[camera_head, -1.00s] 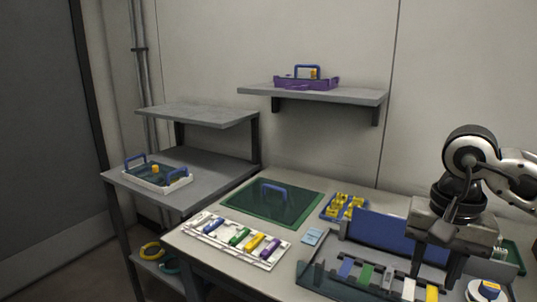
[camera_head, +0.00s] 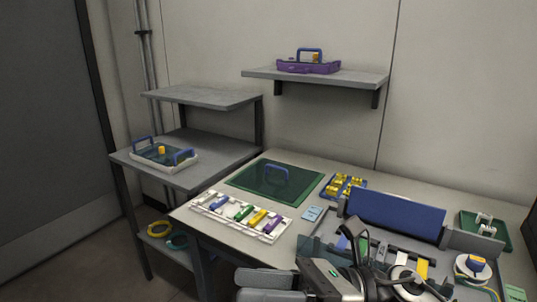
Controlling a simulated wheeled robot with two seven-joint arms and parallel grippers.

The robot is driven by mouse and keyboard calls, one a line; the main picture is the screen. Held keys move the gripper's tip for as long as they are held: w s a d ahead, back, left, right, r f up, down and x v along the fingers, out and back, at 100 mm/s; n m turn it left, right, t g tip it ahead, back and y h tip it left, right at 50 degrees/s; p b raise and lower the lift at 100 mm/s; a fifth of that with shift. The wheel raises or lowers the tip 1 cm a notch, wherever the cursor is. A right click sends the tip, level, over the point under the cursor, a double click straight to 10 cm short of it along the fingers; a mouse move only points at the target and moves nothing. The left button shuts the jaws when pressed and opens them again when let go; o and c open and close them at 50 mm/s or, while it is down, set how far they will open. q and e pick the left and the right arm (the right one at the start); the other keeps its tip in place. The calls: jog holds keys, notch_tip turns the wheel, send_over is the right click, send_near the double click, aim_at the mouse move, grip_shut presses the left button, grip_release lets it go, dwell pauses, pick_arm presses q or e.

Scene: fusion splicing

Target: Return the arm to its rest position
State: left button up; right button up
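My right gripper (camera_head: 258,288) is at the bottom edge of the head view, in front of the table's near edge. Its two grey fingers point left and lie close together, partly cut off by the frame. I see nothing held between them, but how far apart they are is unclear. My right arm's wrist and cables (camera_head: 355,272) cover part of the grey fixture (camera_head: 320,248) on the table. My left gripper is out of view.
A white tray (camera_head: 282,236) holds several coloured pieces. Behind it is a green mat (camera_head: 245,178) with a blue handle. A blue panel (camera_head: 395,215), a blue tray of yellow parts (camera_head: 343,186) and a white spool (camera_head: 472,267) stand to the right. Shelves are at the back and left.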

jog(key=w+d+f+n+t+h, duration=0.2)
jog(key=d+f+n+t+h, duration=0.3)
jog(key=n, duration=0.7)
jog(key=w+d+f+n+t+h+p, duration=0.1)
jog(key=w+f+n+t+h, duration=0.15)
jog(key=n+t, duration=0.75)
jog(key=w+d+f+n+t+h, duration=0.2)
jog(key=d+f+n+t+h, duration=0.2)
jog(key=n, duration=1)
jog(key=s+d+f+m+g+h, duration=0.2)
jog(key=s+f+m+g, duration=0.1)
jog(key=s+f+m, duration=0.2)
jog(key=s+d+f+m+g+h, duration=0.2)
jog(key=s+f+m, duration=0.3)
jog(key=f, duration=0.5)
jog(key=shift+s+d+f+m+g+h, duration=0.35)
jog(key=shift+m+g+h, duration=0.5)
jog(key=shift+m, duration=0.15)
